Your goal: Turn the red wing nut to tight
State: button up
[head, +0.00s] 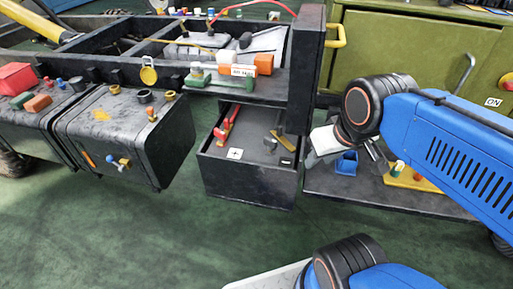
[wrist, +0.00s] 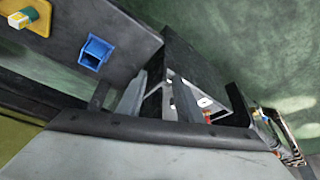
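I cannot make out a clear red wing nut.
The open black drawer (head: 243,185) holds a red tool (head: 228,122) and small parts. A blue holder (head: 347,163) stands on the lower shelf (head: 400,201). A dark upright post (head: 305,70) rises beside the drawer. Green floor in front is clear.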

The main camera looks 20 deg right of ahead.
aim_at(221, 136)
jog(key=i+j, duration=0.15)
jog(key=j, duration=0.2)
jog(key=i+j, duration=0.15)
jog(key=j, duration=0.2)
jog(key=i+j, duration=0.1)
jog(key=j, duration=0.3)
